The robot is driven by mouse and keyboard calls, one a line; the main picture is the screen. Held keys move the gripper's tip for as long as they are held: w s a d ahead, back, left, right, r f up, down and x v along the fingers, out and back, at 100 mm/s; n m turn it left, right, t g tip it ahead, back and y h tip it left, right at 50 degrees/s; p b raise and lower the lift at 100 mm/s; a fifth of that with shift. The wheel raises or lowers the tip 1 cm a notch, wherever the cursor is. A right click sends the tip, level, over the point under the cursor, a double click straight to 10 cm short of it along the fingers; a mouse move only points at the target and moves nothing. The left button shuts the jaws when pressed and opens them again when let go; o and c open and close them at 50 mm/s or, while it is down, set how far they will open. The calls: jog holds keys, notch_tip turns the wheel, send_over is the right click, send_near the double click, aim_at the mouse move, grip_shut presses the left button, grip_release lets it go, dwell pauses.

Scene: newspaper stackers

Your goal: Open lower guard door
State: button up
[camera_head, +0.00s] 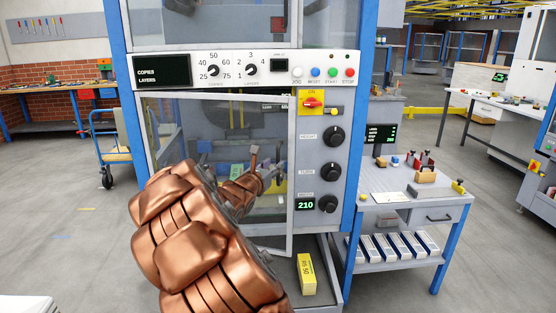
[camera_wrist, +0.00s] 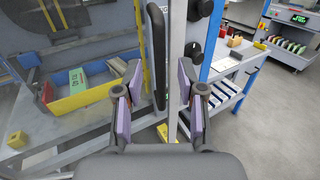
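The lower guard door (camera_head: 291,190) is a clear panel in a pale frame, below the control panel of the machine. I cannot tell whether it is fully shut or slightly ajar. Its dark upright handle (camera_wrist: 158,60) shows in the wrist view. My gripper (camera_wrist: 160,108) is open, with one finger on each side of the handle's lower part; I see no clear contact. In the head view my gripper (camera_head: 265,174) is in front of the door near its right edge, and my copper-coloured arm hides the door's lower left part.
The control panel (camera_head: 230,70) has dials and buttons; more knobs (camera_head: 330,171) line the right post. A yellow block (camera_head: 306,274) lies low by the machine. A side table (camera_head: 400,180) with small parts and a lower shelf stands right. A blue cart (camera_head: 105,140) stands left.

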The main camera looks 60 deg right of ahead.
aim_at(278, 161)
jog(key=shift+w+d+p, duration=0.15)
jog(key=shift+d+p, duration=0.1)
jog(key=shift+d, duration=0.85)
jog(key=shift+w+d+p, duration=0.15)
jog(key=shift+d+p, duration=0.1)
jog(key=shift+d, duration=0.8)
grip_shut()
jog(key=shift+a, duration=0.15)
